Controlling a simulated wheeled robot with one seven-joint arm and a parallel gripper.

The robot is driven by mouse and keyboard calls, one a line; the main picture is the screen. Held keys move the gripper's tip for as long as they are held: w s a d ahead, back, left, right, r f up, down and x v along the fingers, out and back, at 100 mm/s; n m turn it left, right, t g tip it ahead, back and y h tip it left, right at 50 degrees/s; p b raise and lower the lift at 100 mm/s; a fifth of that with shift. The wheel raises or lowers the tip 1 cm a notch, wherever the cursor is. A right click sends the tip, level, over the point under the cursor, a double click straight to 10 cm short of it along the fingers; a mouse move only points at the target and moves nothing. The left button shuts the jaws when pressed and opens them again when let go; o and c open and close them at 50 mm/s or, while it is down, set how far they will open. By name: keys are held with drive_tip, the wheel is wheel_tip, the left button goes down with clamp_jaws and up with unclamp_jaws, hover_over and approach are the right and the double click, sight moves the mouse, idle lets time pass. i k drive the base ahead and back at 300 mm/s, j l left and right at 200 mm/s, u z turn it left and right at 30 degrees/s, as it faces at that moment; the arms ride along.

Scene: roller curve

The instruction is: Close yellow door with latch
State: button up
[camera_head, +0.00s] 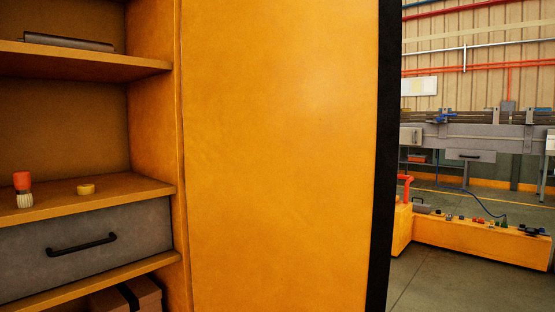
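A large flat yellow panel (280,150) fills the middle of the head view and looks like the yellow door. Its left side meets the frame of a yellow cabinet (155,130), and a black strip (384,150) runs down its right edge. The shelves to its left are exposed, so the door appears to stand open. No latch or handle shows on the visible part of the panel. Its top and bottom lie outside the picture. My gripper is not in view.
The cabinet holds a grey drawer (40,250) with a black handle, a red-handled brush (23,188) and a small yellow roll (86,189). At right, bare floor (440,275) lies before a low yellow bench (480,240). A grey machine (470,140) stands behind.

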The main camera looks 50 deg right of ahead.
sight(291, 109)
drive_tip(key=k+l+u, duration=0.15)
drive_tip(key=k, duration=0.25)
drive_tip(key=k+l+u, duration=0.2)
drive_tip(key=k, duration=0.25)
drive_tip(key=k+l+u, duration=0.1)
drive_tip(key=l, duration=0.3)
drive_tip(key=k+l, duration=0.2)
drive_tip(key=l, duration=0.15)
drive_tip(key=k+l+u, duration=0.15)
drive_tip(key=l, duration=0.25)
drive_tip(key=k+l+u, duration=0.1)
drive_tip(key=l, duration=0.25)
drive_tip(key=k+l, duration=0.1)
drive_tip(key=l, duration=0.25)
drive_tip(key=k+l, duration=0.1)
drive_tip(key=l, duration=0.25)
drive_tip(key=k+l+u, duration=0.1)
drive_tip(key=l, duration=0.25)
drive_tip(key=k+l, duration=0.1)
drive_tip(key=l, duration=0.25)
